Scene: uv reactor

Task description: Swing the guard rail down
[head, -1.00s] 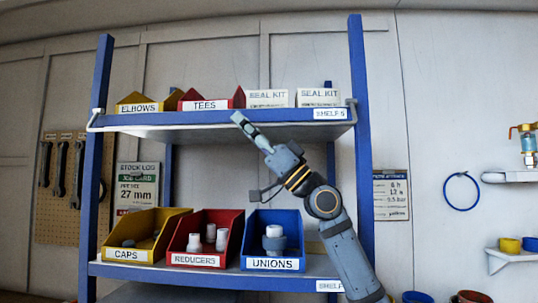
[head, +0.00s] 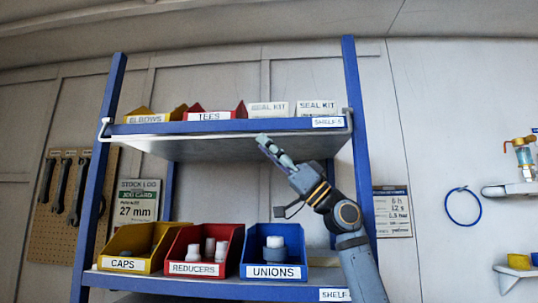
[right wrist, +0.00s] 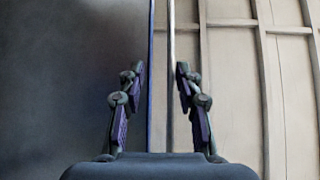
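The guard rail (head: 175,136) is a thin pale bar along the lower front edge of the upper blue shelf (head: 265,126). Its bent ends show at the shelf's left and right corners. My right gripper (head: 264,142) reaches up from the lower right, its fingertips by the lower shelf edge, right of the middle. In the right wrist view, the fingers (right wrist: 159,85) stand apart. A thin pale strip (right wrist: 170,75), probably the rail, and a blue strip run between them in the picture; I cannot tell whether they touch. My left gripper is not in view.
Yellow, red and white boxes stand on the upper shelf. Yellow (head: 132,246), red (head: 205,250) and blue (head: 274,250) bins with fittings stand on the lower shelf. The blue right post (head: 358,150) is close to my arm. The space between the shelves is mostly free.

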